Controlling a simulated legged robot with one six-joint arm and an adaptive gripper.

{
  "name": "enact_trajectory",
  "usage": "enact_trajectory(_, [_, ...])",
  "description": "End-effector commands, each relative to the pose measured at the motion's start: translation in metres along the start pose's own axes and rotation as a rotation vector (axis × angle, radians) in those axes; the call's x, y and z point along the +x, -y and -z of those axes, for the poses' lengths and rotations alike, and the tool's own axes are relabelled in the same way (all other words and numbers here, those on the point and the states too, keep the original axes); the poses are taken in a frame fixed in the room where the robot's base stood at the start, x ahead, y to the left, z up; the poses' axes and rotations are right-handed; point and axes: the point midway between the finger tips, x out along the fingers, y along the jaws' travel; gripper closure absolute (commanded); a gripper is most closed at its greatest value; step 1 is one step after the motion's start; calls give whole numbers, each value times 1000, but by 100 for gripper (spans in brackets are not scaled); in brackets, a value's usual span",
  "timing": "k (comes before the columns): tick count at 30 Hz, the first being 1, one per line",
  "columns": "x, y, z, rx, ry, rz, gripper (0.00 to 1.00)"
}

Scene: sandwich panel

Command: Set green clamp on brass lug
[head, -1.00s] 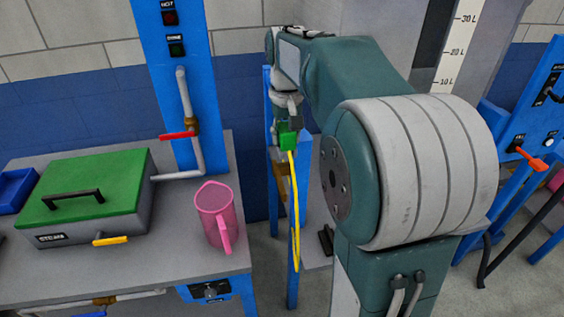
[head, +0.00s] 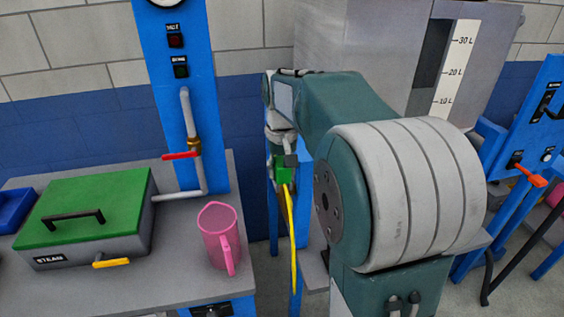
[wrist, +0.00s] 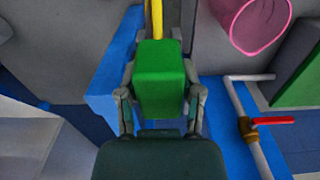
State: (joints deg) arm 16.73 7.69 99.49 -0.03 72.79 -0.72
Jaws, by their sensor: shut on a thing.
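My gripper (wrist: 160,100) is shut on the green clamp (wrist: 160,75), a block held between both fingers in the wrist view. In the head view the green clamp (head: 284,174) hangs below the end of my arm, in front of the blue post. A yellow cable (head: 292,230) runs down from the clamp. The cable also shows past the clamp in the wrist view (wrist: 157,18). I cannot make out the brass lug clearly now; the clamp, cable and gripper cover that part of the post.
A bench (head: 170,292) at left holds a pink jug (head: 219,240), a green-lidded steam box (head: 85,215) and a pipe with a red-handled valve (head: 182,155). A grey tank with a litre scale (head: 455,70) stands behind my arm. A blue panel with an orange lever (head: 530,175) is at right.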

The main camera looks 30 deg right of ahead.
Motion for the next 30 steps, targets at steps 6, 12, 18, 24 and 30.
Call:
enact_trajectory(6, [15, -1, 0, 1, 2, 1, 100])
enact_trajectory(12, [29, 0, 0, 1, 2, 0, 100])
enact_trajectory(18, [43, 0, 0, 1, 1, 0, 100])
enact_trajectory(24, [56, 0, 0, 1, 1, 0, 100])
enact_trajectory(30, [65, 0, 0, 1, 0, 0, 100])
